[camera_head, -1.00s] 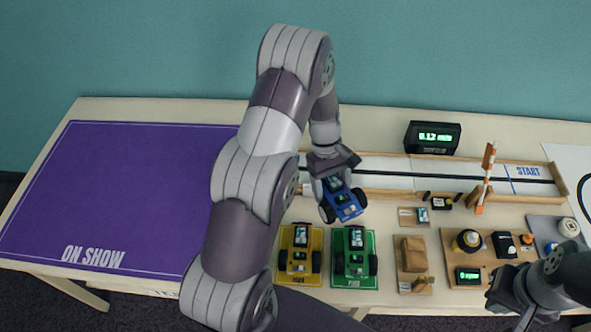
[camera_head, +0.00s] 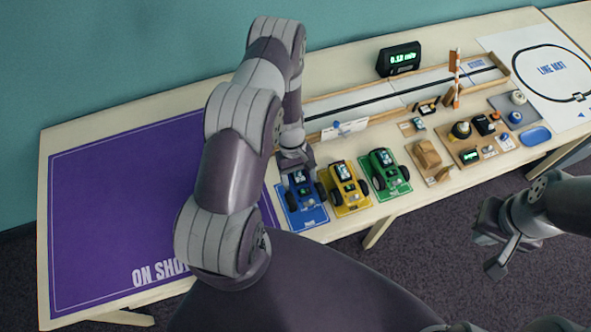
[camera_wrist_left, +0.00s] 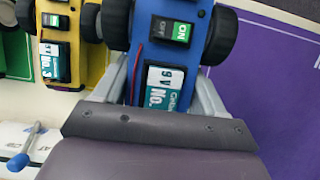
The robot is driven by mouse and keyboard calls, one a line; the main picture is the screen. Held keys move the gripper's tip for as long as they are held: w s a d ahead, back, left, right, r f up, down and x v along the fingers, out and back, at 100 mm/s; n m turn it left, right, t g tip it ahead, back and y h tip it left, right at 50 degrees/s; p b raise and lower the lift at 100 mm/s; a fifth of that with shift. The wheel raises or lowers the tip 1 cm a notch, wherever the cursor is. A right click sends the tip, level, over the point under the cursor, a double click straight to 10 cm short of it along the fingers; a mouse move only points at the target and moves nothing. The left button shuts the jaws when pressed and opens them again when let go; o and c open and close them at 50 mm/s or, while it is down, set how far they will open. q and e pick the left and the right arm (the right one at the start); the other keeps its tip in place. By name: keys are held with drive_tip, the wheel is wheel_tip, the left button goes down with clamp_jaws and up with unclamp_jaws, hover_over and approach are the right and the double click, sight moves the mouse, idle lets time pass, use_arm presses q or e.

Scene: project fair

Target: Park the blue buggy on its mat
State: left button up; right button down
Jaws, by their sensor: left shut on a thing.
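The blue buggy (camera_head: 299,188) is over the blue mat (camera_head: 313,219) at the left end of the row of buggies. I cannot tell whether its wheels touch the mat. My left gripper (camera_head: 295,168) is shut on the buggy's rear part. In the left wrist view, the blue buggy (camera_wrist_left: 187,52) sits between the two fingers, with a green ON switch and a battery on top. My right gripper (camera_head: 495,250) is in front of the table, away from the buggies; its finger gap is unclear.
The yellow buggy (camera_head: 344,183) on its mat stands close to the right, and the green buggy (camera_head: 382,170) on its mat beyond it. The purple ON SHOW panel (camera_head: 120,210) lies left. A blue-handled tool (camera_head: 346,127) lies behind, near the track (camera_head: 365,105).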

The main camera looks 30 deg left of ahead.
use_arm(q)
drive_tip(key=shift+w+d+f+b, duration=0.1)
drive_tip(key=shift+f+b, duration=0.2)
drive_tip(key=shift+f, duration=0.1)
drive_tip(key=shift+w+d+f+b, duration=0.1)
drive_tip(key=shift+f+b, duration=0.15)
drive_tip(key=shift+f, duration=0.1)
drive_tip(key=f+b, duration=0.3)
drive_tip(key=shift+s+a+f, duration=0.2)
drive_tip(key=shift+s+f, duration=0.05)
drive_tip(key=shift+f, duration=0.4)
drive_tip(key=shift+w+d, duration=0.1)
drive_tip(key=shift+w, duration=0.05)
drive_tip(key=shift+b, duration=0.45)
drive_tip(key=shift+f+b, duration=0.45)
drive_tip(key=shift+f, duration=0.05)
idle(0.4)
drive_tip(key=shift+f, duration=0.2)
